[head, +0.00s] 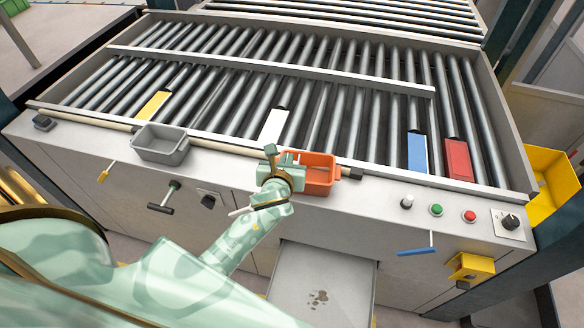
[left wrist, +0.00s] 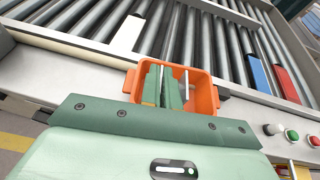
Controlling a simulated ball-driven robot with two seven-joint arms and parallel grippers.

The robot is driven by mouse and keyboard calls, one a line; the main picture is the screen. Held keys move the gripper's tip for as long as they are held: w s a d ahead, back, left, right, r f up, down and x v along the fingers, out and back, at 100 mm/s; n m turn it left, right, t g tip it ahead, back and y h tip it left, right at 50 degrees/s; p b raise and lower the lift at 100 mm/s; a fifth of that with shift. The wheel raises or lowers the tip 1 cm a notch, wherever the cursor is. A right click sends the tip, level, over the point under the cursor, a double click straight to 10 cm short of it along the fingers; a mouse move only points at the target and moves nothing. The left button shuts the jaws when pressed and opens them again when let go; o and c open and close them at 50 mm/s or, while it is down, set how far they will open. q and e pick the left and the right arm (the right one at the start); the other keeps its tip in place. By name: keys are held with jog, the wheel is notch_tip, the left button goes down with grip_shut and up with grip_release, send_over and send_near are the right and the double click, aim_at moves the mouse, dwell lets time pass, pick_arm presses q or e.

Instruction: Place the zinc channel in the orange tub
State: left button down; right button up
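The orange tub (head: 320,176) stands on the front ledge of the bender, right of my left gripper. In the left wrist view the tub (left wrist: 206,96) lies straight ahead, and the fingers reach over its opening. My left gripper (head: 277,157) is at the tub's left side in the head view. In the left wrist view its fingers (left wrist: 166,88) are close together, with pale narrow strips between and beside them. I cannot tell whether one of these is the zinc channel; I cannot make the channel out anywhere else. My right gripper is not in view.
A grey bin (head: 160,146) stands on the ledge to the left and looks empty. Yellow (head: 153,106), white (head: 273,126), blue (head: 417,153) and red (head: 458,160) plates lie at the rollers' front. Buttons and a knob (head: 510,222) are at the right. An open drawer (head: 325,280) juts out below.

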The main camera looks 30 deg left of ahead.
pick_arm(q)
jog(key=w+f, duration=0.1)
jog(key=w+a+f+b, duration=0.1)
jog(key=w+f, duration=0.1)
jog(key=w+f+b, duration=0.1)
jog(key=f, duration=0.1)
jog(key=shift+w+a+f, duration=0.2)
jog(key=shift+w+f, duration=0.05)
jog(key=shift+w+a+f+b, duration=0.15)
jog(key=shift+f+b, duration=0.4)
jog(key=shift+f, duration=0.35)
jog(key=shift+w+d+f+b, duration=0.15)
jog(key=shift+f+b, duration=0.35)
jog(key=shift+f, duration=0.4)
jog(key=shift+a, duration=0.1)
